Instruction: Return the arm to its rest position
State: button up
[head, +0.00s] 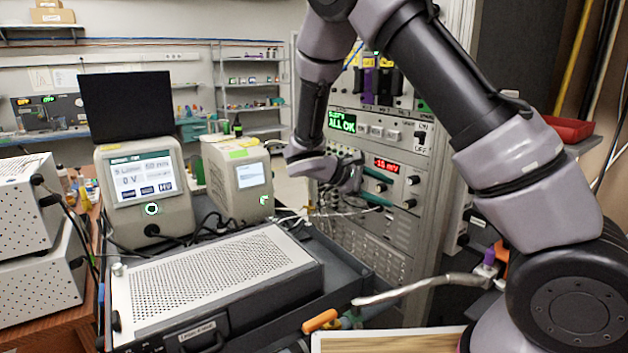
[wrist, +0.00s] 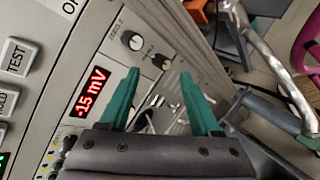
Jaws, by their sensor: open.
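My arm (head: 450,90) reaches from the lower right up over the top of the head view and back down to the instrument rack. My gripper (wrist: 165,85) shows in the wrist view as two teal fingers standing apart with nothing between them. It is beside the rack panel (wrist: 100,60), near two dark knobs and the red display (wrist: 91,92) reading about -15 mV. In the head view the wrist end of the arm hangs in front of the rack (head: 400,230), left of the red display (head: 387,164).
A perforated metal box (head: 215,277) lies on a dark cart at front centre. Two display units (head: 148,220) (head: 238,180) stand behind it. A metal handle-like bar (head: 420,287) and a wooden-topped surface (head: 385,341) are near my arm's base. A red tray (head: 568,130) sits at right.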

jog(key=s+d+r+m+t+y, duration=0.2)
jog(key=s+d+r+m+y, duration=0.1)
jog(key=s+r+m+y, duration=0.4)
jog(key=s+d+r+m+t+y, duration=0.2)
jog(key=s+r+m+y, duration=0.5)
jog(key=s+r, duration=0.5)
notch_tip(320, 180, up, 3)
jog(key=shift+s+d+r+m+y, duration=0.15)
jog(key=shift+s+d+m+y, duration=0.2)
jog(key=shift+d, duration=0.3)
